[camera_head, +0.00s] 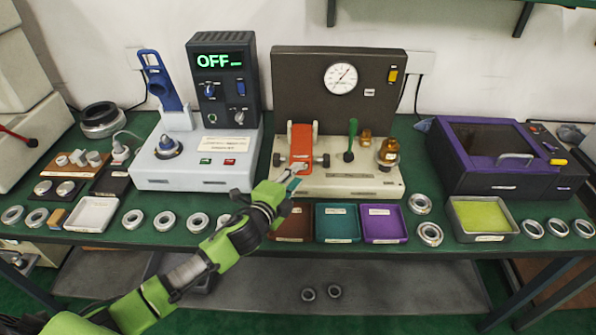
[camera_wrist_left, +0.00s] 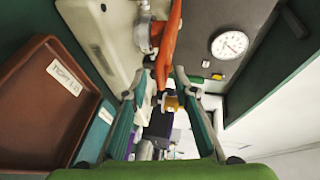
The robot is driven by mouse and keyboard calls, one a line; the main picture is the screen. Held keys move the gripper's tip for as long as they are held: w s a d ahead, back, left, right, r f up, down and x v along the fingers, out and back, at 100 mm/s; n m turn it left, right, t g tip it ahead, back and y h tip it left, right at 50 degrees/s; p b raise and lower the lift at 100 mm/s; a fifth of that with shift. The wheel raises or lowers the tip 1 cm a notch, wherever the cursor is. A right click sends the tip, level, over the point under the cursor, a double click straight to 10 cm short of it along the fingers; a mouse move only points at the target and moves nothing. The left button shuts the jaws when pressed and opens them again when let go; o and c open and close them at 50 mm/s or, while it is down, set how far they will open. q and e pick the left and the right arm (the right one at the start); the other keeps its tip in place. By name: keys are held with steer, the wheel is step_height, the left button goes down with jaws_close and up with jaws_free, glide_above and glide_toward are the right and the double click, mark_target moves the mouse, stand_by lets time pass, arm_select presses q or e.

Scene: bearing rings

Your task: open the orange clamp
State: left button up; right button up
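The orange clamp (camera_head: 301,143) stands on the beige base (camera_head: 340,182) of the gauge station, its broad lever upright with dark knobs at its sides. In the left wrist view the orange clamp (camera_wrist_left: 168,45) runs down toward the space between my fingertips. My left gripper (camera_head: 290,175) is at the front of the clamp, close to its lower end. In the left wrist view the left gripper (camera_wrist_left: 162,88) has its fingers spread apart, with nothing visibly gripped. I cannot tell whether a finger touches the clamp. My right gripper is out of view.
A dial gauge (camera_head: 341,78) is on the dark back panel. A green-handled lever (camera_head: 351,138) and a brass part (camera_head: 389,150) stand right of the clamp. Brown (camera_head: 293,236), teal (camera_head: 337,208) and purple (camera_head: 381,209) trays line the front, with several metal rings around.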

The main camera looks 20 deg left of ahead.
arm_select(q)
steer(key=shift+x, duration=1.25)
